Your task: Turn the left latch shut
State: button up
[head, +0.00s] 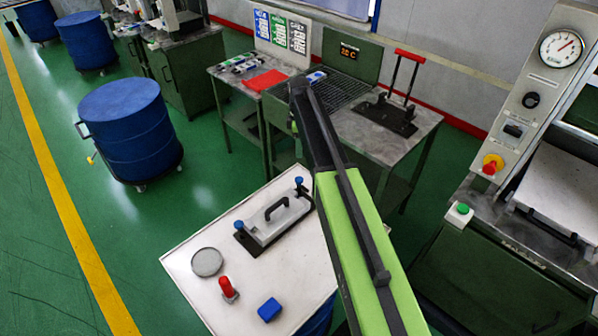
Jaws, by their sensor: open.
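A grey metal mould (279,223) with a black handle (277,208) on top sits on a dark base on the white-topped cart (190,270). A blue-knobbed latch, the left latch (239,225), stands at its left end. A second blue-knobbed latch (298,182) stands at its right, far end. Both are small here, and I cannot tell how far either is turned. My green and dark arm rises across the middle, just right of the mould. My gripper is not visible in the head view.
A blue drum (128,130) stands at left. A bench with a red-handled press (388,110) is behind. A machine with a gauge (562,48) is at right.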

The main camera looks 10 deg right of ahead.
aim_at(299, 180)
notch_tip(299, 180, down, 18)
jog(key=b, duration=1.7)
jog(key=shift+w+r+b, duration=0.1)
jog(key=shift+r+b, duration=0.1)
jog(key=shift+b, duration=0.2)
jog(key=shift+r, duration=0.1)
grip_shut()
jog(key=shift+a, duration=0.1)
